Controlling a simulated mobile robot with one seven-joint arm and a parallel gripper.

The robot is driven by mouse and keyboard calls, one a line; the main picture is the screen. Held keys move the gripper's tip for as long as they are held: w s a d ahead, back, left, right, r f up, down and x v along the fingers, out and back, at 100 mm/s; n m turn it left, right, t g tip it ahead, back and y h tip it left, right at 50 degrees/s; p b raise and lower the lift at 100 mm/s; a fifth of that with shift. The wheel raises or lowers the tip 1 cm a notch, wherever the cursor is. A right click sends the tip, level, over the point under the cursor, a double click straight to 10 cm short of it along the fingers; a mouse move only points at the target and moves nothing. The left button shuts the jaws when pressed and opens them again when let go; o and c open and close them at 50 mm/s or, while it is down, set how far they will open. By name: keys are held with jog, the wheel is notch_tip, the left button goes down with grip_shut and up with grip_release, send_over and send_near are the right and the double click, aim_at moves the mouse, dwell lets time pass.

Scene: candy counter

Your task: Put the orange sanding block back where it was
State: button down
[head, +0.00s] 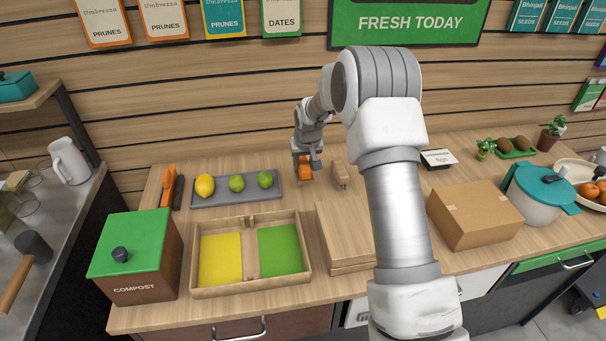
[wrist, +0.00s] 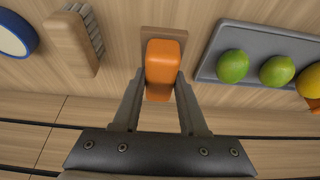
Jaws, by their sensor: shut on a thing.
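The orange sanding block (head: 304,173) is at the back of the counter, between the grey tray and a wooden brush. In the wrist view the block (wrist: 163,62) sits between the two fingers of my gripper (wrist: 161,78), which is shut on it. A brown rectangular patch (wrist: 162,34) shows around the block's far end and sides, directly beneath it in the picture. I cannot tell whether the block touches this patch or is slightly above it. In the head view my gripper (head: 307,160) reaches down onto the block from behind.
The grey tray (head: 197,201) with a lemon and two limes lies left of the block. The wooden brush (head: 340,177) stands close on its right. A cardboard box (head: 474,215) is further right.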

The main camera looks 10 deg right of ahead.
jog(key=shift+f, duration=2.05)
jog(key=shift+f, duration=0.1)
jog(key=shift+c, duration=2.2)
grip_release()
